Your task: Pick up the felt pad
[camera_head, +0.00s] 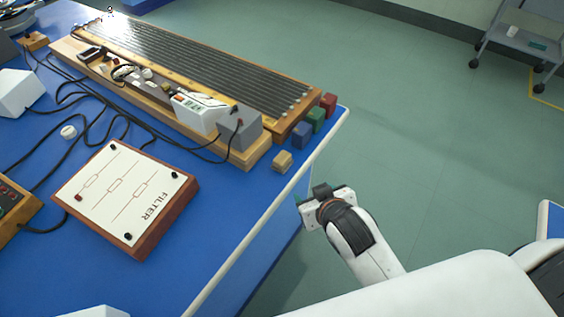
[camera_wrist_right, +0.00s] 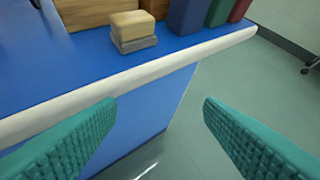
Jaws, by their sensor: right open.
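A small block with a tan top and a grey lower layer (camera_head: 283,160) lies on the blue bench near its pale front edge. It looks like the felt pad, and it also shows at the top of the right wrist view (camera_wrist_right: 133,30). My right gripper (camera_head: 318,198) is just off the bench edge, to the lower right of the pad and apart from it. In the right wrist view its two teal ribbed fingers (camera_wrist_right: 158,103) are spread wide with nothing between them. My left gripper is not in view.
Blue (camera_head: 301,134), green (camera_head: 316,118) and red (camera_head: 329,103) blocks stand in a row beyond the pad. A long wooden instrument (camera_head: 255,152) is close behind it. A FILTER box (camera_head: 140,235) and black cables lie left. The bench edge (camera_head: 250,237) is clear.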

